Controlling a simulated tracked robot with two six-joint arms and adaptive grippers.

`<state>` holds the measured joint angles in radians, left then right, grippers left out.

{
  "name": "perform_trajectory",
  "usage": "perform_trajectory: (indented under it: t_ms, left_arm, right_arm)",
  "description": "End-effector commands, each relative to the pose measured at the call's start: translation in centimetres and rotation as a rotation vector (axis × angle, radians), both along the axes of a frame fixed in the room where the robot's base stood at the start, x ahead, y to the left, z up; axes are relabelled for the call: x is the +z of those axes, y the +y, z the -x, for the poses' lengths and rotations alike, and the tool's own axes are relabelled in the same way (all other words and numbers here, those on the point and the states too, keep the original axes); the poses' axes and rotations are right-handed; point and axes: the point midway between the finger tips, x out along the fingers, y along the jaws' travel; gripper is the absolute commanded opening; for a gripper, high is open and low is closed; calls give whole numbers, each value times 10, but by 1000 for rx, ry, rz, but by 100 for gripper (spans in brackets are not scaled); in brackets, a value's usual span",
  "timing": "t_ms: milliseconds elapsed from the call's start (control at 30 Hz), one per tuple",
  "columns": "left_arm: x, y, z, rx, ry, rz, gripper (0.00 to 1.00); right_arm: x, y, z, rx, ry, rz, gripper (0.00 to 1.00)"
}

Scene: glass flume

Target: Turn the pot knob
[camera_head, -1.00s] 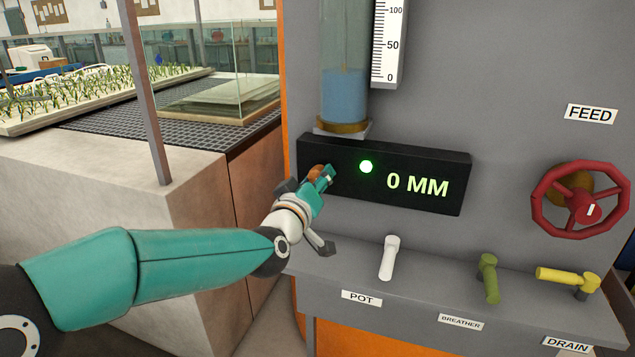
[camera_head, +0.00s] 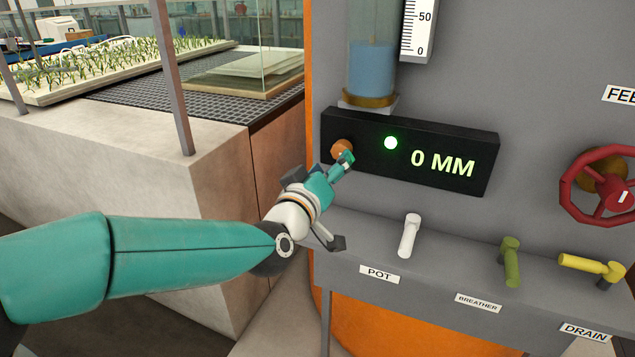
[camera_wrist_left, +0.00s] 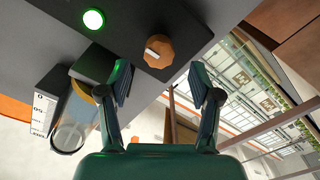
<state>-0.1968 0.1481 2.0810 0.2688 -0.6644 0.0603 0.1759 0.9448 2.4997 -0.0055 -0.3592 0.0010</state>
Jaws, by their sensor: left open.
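A small orange-brown round knob (camera_head: 341,147) sits on the left end of the black display box (camera_head: 480,165), left of a lit green lamp and the "0 MM" readout. My left gripper (camera_head: 344,162) is open and just below and in front of the knob, partly overlapping it in the head view. In the left wrist view, the knob (camera_wrist_left: 158,51) shows a pale mark and lies beyond the open, empty fingertips (camera_wrist_left: 163,82), roughly between them. It looks untouched. A white lever (camera_head: 410,235) stands above the label "POT" (camera_head: 379,274). My right gripper is not in view.
A green lever (camera_head: 510,260), yellow lever (camera_head: 590,264) and red wheel (camera_head: 600,190) are to the right. A clear tube with blue water (camera_head: 372,70) stands above the box.

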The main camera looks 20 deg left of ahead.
Motion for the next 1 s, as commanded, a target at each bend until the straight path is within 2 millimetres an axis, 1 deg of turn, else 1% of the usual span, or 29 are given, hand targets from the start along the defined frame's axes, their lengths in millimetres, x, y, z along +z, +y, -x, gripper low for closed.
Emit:
perform_trajectory:
  t_ms: [33, 200, 300, 400, 533, 900, 1000]
  left_arm:
    - [0, 0, 12, -1, -1, 0, 64]
    - [0, 2, 43, 0, -1, 0, 64]
    - [0, 2, 55, -1, 1, 1, 64]
    - [-1, 2, 62, -1, 1, 0, 64]
    - [-1, 2, 65, -1, 1, 0, 64]
    - [-1, 3, 65, 0, 1, 0, 64]
    - [-2, 9, 62, 14, 13, -1, 64]
  right_arm:
    - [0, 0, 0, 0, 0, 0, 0]
    - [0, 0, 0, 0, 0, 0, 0]
    - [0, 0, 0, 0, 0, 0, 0]
    - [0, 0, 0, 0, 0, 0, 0]
    - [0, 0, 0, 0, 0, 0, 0]
    - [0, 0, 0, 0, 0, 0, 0]
    - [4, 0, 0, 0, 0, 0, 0]
